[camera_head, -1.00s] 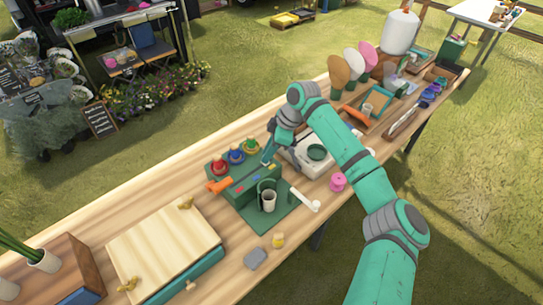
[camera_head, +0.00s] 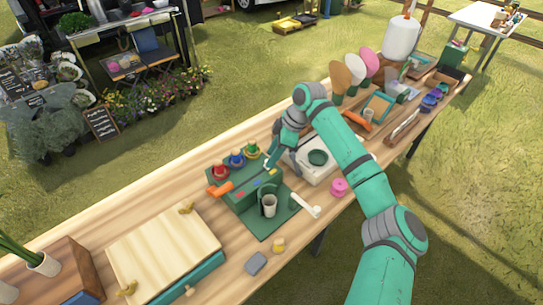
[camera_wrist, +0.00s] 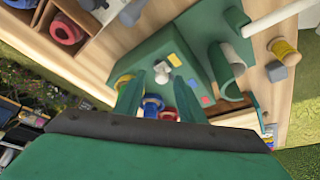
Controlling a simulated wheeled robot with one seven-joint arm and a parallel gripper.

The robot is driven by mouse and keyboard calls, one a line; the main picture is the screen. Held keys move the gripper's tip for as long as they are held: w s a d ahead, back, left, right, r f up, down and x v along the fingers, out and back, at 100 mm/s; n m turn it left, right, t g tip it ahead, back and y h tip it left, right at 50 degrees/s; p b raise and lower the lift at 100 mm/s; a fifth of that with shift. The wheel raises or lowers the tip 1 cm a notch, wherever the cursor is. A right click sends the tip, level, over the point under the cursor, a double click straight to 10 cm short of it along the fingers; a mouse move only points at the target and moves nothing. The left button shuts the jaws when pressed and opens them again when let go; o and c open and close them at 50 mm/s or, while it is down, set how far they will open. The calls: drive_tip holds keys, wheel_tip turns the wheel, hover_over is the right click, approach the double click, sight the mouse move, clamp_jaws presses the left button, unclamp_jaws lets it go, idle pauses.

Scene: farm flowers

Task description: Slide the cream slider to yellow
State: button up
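A green box (camera_head: 238,192) stands on a green mat on the wooden table, with red, blue and yellow-topped pieces along its back. Small colour patches mark its face; blue (camera_wrist: 195,87) and red (camera_wrist: 207,101) ones show in the wrist view. A pale cream knob (camera_wrist: 162,70), apparently the slider, stands out from the green face. My gripper (camera_head: 268,164) is over the right end of the box. In the wrist view its two green fingers (camera_wrist: 157,82) are apart, with the knob between or just beyond their tips. Contact cannot be told.
A cup (camera_head: 269,206) in a green holder and a white handle (camera_head: 306,205) are in front of the box. An orange handle (camera_head: 220,188) is at its left. A white device (camera_head: 311,160) stands close right. A wooden-lidded case (camera_head: 163,250) lies left.

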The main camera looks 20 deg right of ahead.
drive_tip(key=v, duration=1)
drive_tip(key=shift+w, duration=0.15)
